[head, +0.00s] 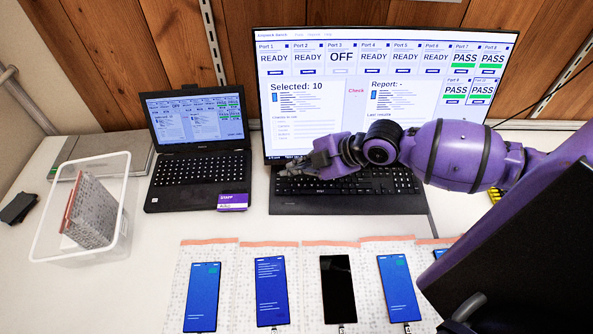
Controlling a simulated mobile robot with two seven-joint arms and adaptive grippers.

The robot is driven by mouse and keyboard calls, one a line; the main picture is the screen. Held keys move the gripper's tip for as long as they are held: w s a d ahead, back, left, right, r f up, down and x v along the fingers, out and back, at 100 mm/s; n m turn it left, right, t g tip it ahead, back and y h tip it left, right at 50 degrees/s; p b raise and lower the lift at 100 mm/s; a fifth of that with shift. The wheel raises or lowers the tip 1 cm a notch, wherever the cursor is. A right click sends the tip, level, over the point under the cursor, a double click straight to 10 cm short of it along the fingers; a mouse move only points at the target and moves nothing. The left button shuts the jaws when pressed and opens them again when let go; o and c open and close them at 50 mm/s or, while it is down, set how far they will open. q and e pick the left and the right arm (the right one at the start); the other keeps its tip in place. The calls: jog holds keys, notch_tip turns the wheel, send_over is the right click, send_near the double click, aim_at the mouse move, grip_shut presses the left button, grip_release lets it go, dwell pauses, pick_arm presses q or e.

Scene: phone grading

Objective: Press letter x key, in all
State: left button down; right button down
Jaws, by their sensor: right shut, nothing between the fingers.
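A black keyboard (345,204) lies in front of the large monitor (335,105). Its individual letters are too small to read, so I cannot pick out the x key. My right gripper (306,172) reaches in from the right and is over the left part of the keyboard's back rows, fingers pointing left and down. It is shut and empty. Gripper and arm hide some keys and the monitor's lower edge. I cannot tell whether the fingertips touch a key. My left gripper is not in view.
A laptop (196,172) stands open to the left, with a purple staff card on it. A clear bin (128,170) holding a padded envelope is further left. Several phones lie on padded envelopes along the front, one with a dark screen (337,285). The monitor shows port statuses.

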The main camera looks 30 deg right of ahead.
aim_at(300, 186)
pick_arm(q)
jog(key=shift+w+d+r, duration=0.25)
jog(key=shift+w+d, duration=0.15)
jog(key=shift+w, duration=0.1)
pick_arm(e)
jog(key=shift+w+r, duration=0.15)
jog(key=shift+r, duration=0.05)
